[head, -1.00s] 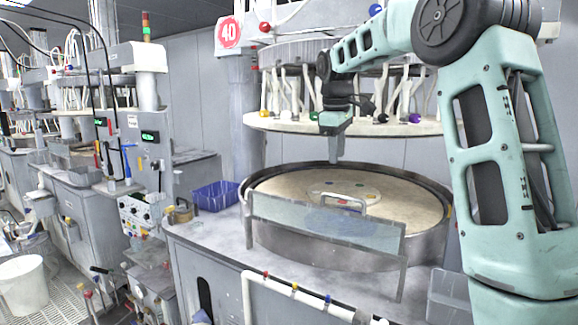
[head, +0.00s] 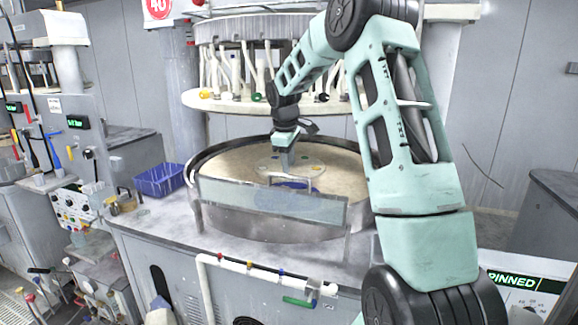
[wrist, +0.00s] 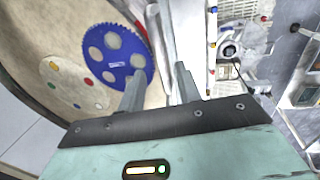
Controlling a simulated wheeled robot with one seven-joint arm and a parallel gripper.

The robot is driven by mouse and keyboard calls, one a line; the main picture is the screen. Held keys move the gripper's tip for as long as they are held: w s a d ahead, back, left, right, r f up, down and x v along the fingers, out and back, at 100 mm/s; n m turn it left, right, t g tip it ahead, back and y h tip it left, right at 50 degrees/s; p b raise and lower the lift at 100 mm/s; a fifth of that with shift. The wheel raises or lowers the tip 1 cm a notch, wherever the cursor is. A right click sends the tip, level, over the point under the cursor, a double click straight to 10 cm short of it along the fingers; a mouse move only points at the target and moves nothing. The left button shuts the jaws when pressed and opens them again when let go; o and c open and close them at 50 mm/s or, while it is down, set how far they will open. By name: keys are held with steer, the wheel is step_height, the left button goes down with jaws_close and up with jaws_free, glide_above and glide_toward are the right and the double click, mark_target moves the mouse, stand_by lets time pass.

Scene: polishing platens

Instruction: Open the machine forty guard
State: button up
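The machine forty guard (head: 270,203) is a clear panel in a grey frame, standing upright along the front of the round platen. A pale U-shaped handle (head: 311,184) shows at its top edge. My gripper (head: 285,168) points down just above and behind the handle; I cannot tell whether it touches. In the wrist view my gripper (wrist: 160,75) is open, its two grey fingers apart. A narrow grey strip runs beyond the fingers, probably the guard's edge. The red 40 sign (head: 158,8) is at the top left.
The platen rim (head: 200,160) surrounds a beige surface with a blue toothed disc (wrist: 112,55). A ring of hoses (head: 290,100) hangs above. A blue basket (head: 160,181) sits left on the machine top. A white pipe rail (head: 240,268) runs along the front.

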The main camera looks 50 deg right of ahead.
mark_target(289, 176)
steer(key=shift+w+d+f+p, duration=0.1)
steer(key=shift+d+f+p, duration=0.1)
steer(key=shift+f, duration=0.65)
steer(key=shift+d+f+p, duration=0.1)
steer(key=shift+f+p, duration=0.05)
steer(key=shift+f, duration=0.7)
jaws_close()
steer(key=shift+a+f+b, duration=0.1)
steer(key=shift+b, duration=0.3)
